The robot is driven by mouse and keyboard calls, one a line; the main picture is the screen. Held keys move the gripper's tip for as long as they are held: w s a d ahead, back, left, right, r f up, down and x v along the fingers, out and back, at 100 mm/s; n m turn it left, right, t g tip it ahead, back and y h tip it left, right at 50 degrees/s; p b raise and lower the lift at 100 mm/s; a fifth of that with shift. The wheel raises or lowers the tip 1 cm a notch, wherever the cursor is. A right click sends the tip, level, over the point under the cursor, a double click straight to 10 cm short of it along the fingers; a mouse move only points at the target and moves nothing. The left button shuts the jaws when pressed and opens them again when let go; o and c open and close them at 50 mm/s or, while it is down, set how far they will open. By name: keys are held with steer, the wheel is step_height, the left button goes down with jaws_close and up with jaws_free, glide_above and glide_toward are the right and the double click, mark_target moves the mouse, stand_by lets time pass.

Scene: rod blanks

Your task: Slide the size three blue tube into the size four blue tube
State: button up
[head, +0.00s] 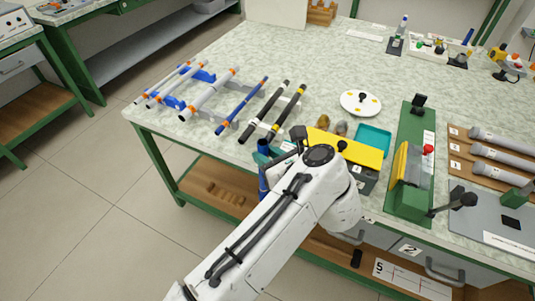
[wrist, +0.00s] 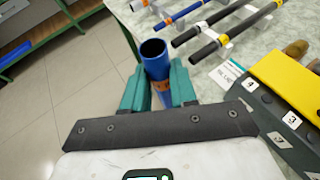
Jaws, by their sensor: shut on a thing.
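My gripper (wrist: 158,88) is shut on a blue tube (wrist: 155,62) with an orange band, its open hollow end facing up in the wrist view. In the head view the held tube (head: 263,185) hangs roughly upright beside the table's near edge, partly hidden by my gripper (head: 272,150). Another blue tube (head: 243,104) with orange bands lies on the rack on the table; its near end also shows in the wrist view (wrist: 183,14). It is apart from the held tube. I cannot read a size on either tube.
Grey tubes (head: 212,92) and black tubes (head: 290,112) lie on the same rack. A yellow-lidded box (head: 345,146) with number labels stands right of my gripper. A teal tray (head: 374,138) and green-based press (head: 411,165) stand further right. Open floor lies left of the table.

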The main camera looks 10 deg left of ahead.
steer(key=shift+f+b, duration=0.6)
steer(key=shift+f, duration=0.5)
steer(key=o, duration=0.9)
steer(key=v, duration=1)
steer(key=shift+s+d, duration=0.25)
steer(key=shift+s, duration=0.05)
steer(key=shift+r, duration=0.15)
